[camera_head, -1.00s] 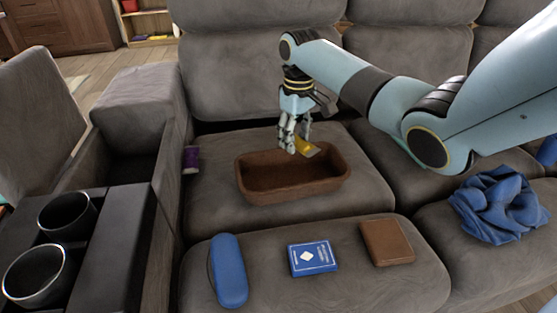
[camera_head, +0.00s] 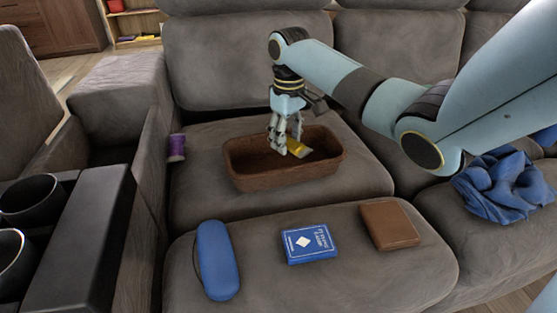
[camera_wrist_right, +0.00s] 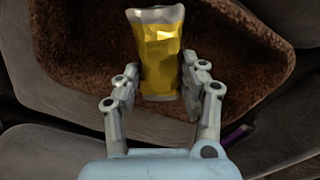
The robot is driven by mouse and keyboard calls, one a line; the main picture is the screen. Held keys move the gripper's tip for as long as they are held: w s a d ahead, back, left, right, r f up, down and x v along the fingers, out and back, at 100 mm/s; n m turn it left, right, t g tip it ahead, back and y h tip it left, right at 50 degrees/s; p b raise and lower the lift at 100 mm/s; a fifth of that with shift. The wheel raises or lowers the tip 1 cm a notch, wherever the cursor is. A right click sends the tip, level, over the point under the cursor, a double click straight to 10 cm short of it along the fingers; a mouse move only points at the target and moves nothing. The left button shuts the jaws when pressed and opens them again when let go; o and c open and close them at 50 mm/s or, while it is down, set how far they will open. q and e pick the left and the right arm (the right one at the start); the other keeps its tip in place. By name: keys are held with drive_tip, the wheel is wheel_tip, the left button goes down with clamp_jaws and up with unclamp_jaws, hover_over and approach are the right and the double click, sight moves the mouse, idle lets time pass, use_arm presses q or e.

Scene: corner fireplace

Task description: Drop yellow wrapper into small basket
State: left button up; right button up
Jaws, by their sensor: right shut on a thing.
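The yellow wrapper (camera_head: 299,148) is held in my right gripper (camera_head: 286,152), over the inside of the small brown basket (camera_head: 285,179). In the right wrist view the wrapper (camera_wrist_right: 162,55) is yellow with pale ends, and my right gripper's fingers (camera_wrist_right: 160,95) close on its sides. The basket's brown interior (camera_wrist_right: 85,45) lies behind it. The fingertips look level with or just inside the basket rim; the exact height is hard to tell. My left gripper is not in view.
The basket rests on a grey sofa seat. In front lie a blue case (camera_head: 217,260), a blue card box (camera_head: 309,244) and a brown wallet (camera_head: 389,225). A purple spool (camera_head: 177,148) stands at left, a crumpled blue cloth (camera_head: 503,185) at right. Cup holders (camera_head: 32,203) are at far left.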

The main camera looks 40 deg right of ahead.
drive_tip(key=o, duration=0.8)
drive_tip(key=shift+r, duration=0.1)
wheel_tip(320, 180, up, 12)
idle(0.7)
